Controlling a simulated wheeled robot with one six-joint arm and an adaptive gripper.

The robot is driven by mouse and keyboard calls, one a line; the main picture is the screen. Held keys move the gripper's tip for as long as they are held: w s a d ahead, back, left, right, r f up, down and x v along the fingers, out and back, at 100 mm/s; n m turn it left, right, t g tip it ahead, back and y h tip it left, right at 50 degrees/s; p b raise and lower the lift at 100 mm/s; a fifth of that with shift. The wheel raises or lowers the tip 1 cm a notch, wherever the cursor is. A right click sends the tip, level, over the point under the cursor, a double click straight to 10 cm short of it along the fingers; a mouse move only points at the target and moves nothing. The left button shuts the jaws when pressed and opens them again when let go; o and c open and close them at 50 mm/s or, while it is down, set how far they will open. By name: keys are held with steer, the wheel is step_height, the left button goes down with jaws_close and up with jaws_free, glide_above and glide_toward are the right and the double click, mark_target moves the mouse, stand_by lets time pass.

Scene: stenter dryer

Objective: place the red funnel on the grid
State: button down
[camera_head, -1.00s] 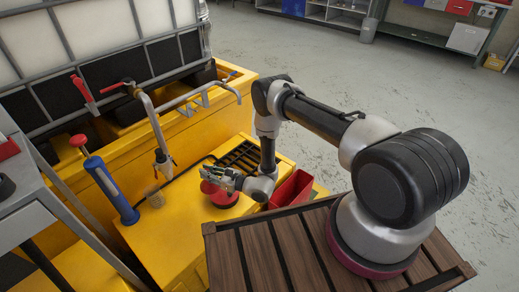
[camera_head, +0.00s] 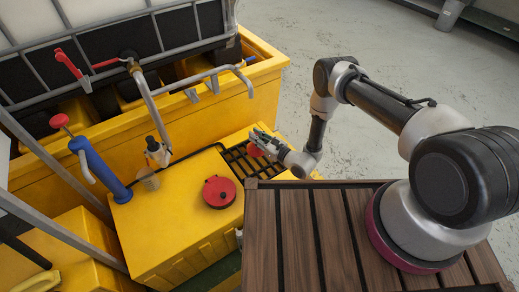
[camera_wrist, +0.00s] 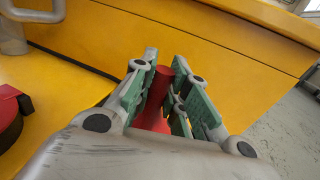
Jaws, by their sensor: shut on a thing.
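The red funnel (camera_wrist: 157,98) is between the green-padded fingers of my gripper (camera_wrist: 163,88) in the wrist view. The gripper is shut on it, and the fingers and palm hide part of it. In the head view my gripper (camera_head: 262,140) is over the back right part of the grid, with a bit of the red funnel (camera_head: 256,151) showing below the fingers. The grid (camera_head: 237,166) is black bars set in the top of the yellow unit. I cannot tell whether the funnel touches the grid.
A blue hand pump (camera_head: 95,172), a hose nozzle (camera_head: 158,153) and a beige cup (camera_head: 149,180) stand further left. A yellow tank wall (camera_head: 262,88) rises behind.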

mark_target(256, 147)
step_height(256, 147, down, 7)
steer(key=shift+r, duration=0.2)
steer(key=shift+f, duration=0.15)
steer(key=c, duration=1.4)
jaws_free()
